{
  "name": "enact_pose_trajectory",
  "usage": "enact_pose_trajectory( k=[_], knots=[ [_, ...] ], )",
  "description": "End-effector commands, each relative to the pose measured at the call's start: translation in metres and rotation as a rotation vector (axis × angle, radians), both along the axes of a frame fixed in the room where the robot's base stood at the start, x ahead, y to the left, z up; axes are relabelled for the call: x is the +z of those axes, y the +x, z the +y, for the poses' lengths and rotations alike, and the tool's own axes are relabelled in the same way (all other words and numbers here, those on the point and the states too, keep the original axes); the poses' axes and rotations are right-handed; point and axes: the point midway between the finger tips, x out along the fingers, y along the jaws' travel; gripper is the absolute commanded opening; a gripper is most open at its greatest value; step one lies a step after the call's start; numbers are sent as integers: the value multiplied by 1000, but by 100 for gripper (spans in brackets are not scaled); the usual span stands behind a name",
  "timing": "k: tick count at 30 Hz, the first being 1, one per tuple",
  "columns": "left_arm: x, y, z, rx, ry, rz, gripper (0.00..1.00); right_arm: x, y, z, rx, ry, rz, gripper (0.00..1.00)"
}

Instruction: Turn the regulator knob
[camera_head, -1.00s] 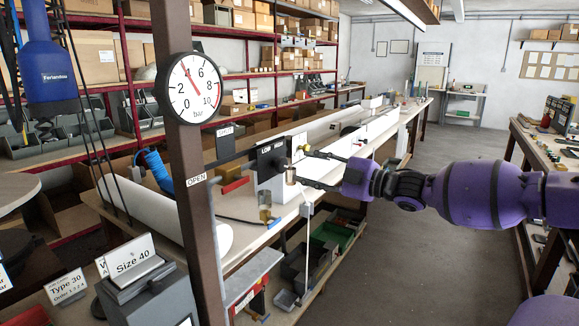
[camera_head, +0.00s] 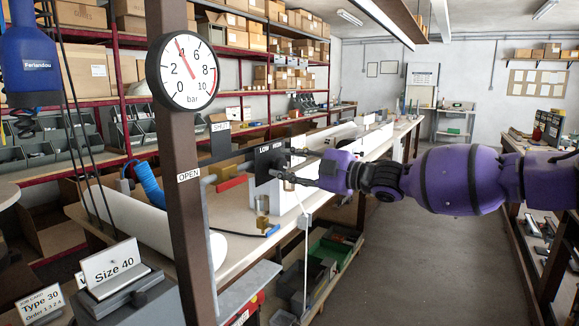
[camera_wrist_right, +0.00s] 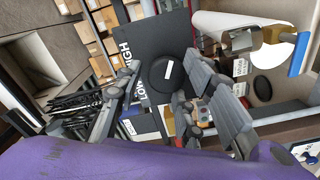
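The regulator knob (camera_wrist_right: 168,73) is a round black dial with a white mark, on a black panel (camera_wrist_right: 138,50) lettered LOW and HIGH. The panel also shows in the head view (camera_head: 265,165), where the gripper partly covers it and the knob cannot be made out clearly. My right gripper (camera_head: 286,161) reaches in from the right, its fingers spread at the panel. In the wrist view the open fingers (camera_wrist_right: 160,66) lie to either side of the knob; contact cannot be told. My left gripper is not in view.
A round pressure gauge (camera_head: 187,72) on a brown post (camera_head: 178,220) stands in front; its needle is near 4. A white workbench (camera_head: 250,235) with a white roll runs behind. A Size 40 sign (camera_head: 113,264) stands at lower left. The aisle floor (camera_head: 365,260) is clear.

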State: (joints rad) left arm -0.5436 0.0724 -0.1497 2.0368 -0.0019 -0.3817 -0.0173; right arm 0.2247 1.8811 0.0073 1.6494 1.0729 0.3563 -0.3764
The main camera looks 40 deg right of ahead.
Motion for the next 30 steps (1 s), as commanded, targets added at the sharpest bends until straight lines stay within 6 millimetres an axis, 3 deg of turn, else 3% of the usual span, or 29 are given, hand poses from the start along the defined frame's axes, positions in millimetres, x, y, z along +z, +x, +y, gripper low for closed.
enact_pose_trajectory(
  k=[1, 6, 22, 23, 24, 26, 30],
  knots=[
    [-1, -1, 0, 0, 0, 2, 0, 1, 0, 0, 0, 1, -1, 24],
    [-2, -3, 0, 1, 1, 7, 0, 2, 0, 0, -1, 2, -4, 3],
    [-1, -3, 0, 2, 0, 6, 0, 8, 1, -2, -3, 59, 11, 3],
    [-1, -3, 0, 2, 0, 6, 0, 8, 1, -2, -2, 60, 10, 30],
    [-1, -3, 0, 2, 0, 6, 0, 8, 1, -2, -2, 59, 10, 36],
    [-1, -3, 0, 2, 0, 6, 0, 8, 1, -2, -2, 58, 11, 41],
    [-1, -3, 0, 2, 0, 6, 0, 6, 1, -1, 0, 58, 13, 41]
  ],
)
